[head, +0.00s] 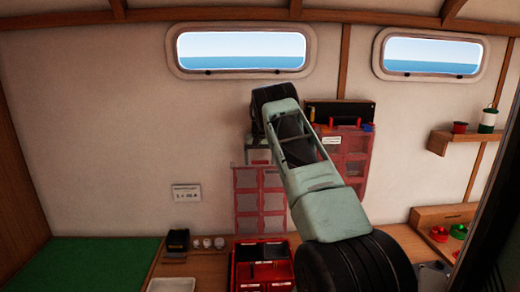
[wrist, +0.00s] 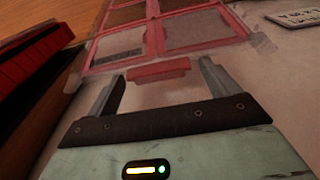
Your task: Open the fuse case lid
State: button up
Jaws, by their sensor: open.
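A clear lid with a red frame (head: 262,201) stands up behind an open red case (head: 262,268) with dark compartments, on the bench below. I take these for the fuse case and its lid. The lid's panes also show in the wrist view (wrist: 195,29). A red bar (wrist: 158,76), like a handle, lies off the lid's near edge there. My gripper (wrist: 163,70) is open, its two fingers on either side of the bar with gaps. In the head view my gripper (head: 258,157) is just above the lid's top edge, partly hidden by my wrist.
Another red-framed case (head: 350,160) stands to the right, below a black holder (head: 340,112). A wall label (head: 186,192), a dark box (head: 177,243), small white cups (head: 207,243) and a white tray (head: 172,285) are to the left. A green mat (head: 90,262) lies farther left.

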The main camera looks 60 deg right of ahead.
notch_tip(320, 180, up, 17)
jog(key=s+a+b, duration=0.1)
jog(key=b, duration=0.2)
jog(key=shift+s+a, duration=0.2)
jog(key=shift+a, duration=0.2)
jog(key=shift+f, duration=0.15)
